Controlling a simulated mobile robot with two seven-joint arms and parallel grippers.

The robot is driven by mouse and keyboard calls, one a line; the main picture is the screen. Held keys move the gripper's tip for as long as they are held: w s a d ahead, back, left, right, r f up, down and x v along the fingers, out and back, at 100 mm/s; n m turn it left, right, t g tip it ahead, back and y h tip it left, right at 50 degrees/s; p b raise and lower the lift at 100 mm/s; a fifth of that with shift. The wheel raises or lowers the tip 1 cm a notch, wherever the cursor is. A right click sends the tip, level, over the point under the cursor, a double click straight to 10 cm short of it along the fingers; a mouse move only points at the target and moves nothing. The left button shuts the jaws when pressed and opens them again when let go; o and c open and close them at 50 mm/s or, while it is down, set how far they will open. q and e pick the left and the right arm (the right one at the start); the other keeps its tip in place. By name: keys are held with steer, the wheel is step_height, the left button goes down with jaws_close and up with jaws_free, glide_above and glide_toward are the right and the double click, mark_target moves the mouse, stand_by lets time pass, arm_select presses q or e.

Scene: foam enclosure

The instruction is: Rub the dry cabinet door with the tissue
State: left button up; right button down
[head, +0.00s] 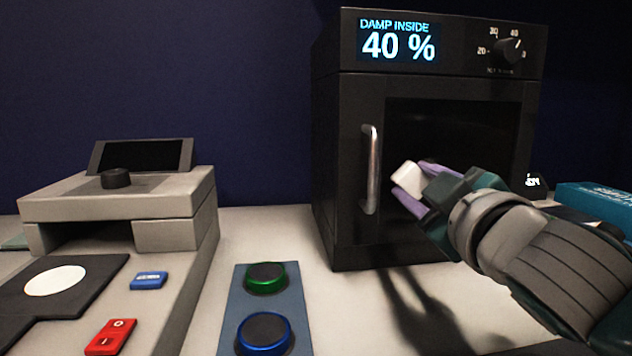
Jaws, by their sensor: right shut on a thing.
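The dry cabinet (345,150) stands at the back right, black, with a lit display reading "DAMP INSIDE 40 %". Its door (460,115) has a dark window and a silver vertical handle (370,170) on the left, and it looks shut. My right gripper (409,188) is in front of the door, just right of the handle. Its purple fingers are shut on a small white tissue (407,178). I cannot tell whether the tissue touches the door. My left gripper is not in view.
A grey instrument (120,205) with a small tilted screen stands at the left. Blue and red blocks lie before it. A blue pad (236,310) with green- and blue-rimmed round pieces lies in the middle. A teal box (595,200) is at the far right, beside my right arm.

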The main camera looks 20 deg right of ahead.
steer(key=shift+w+d, duration=0.1)
steer(key=shift+w, duration=0.35)
steer(key=shift+p, duration=0.3)
stand_by(1.2)
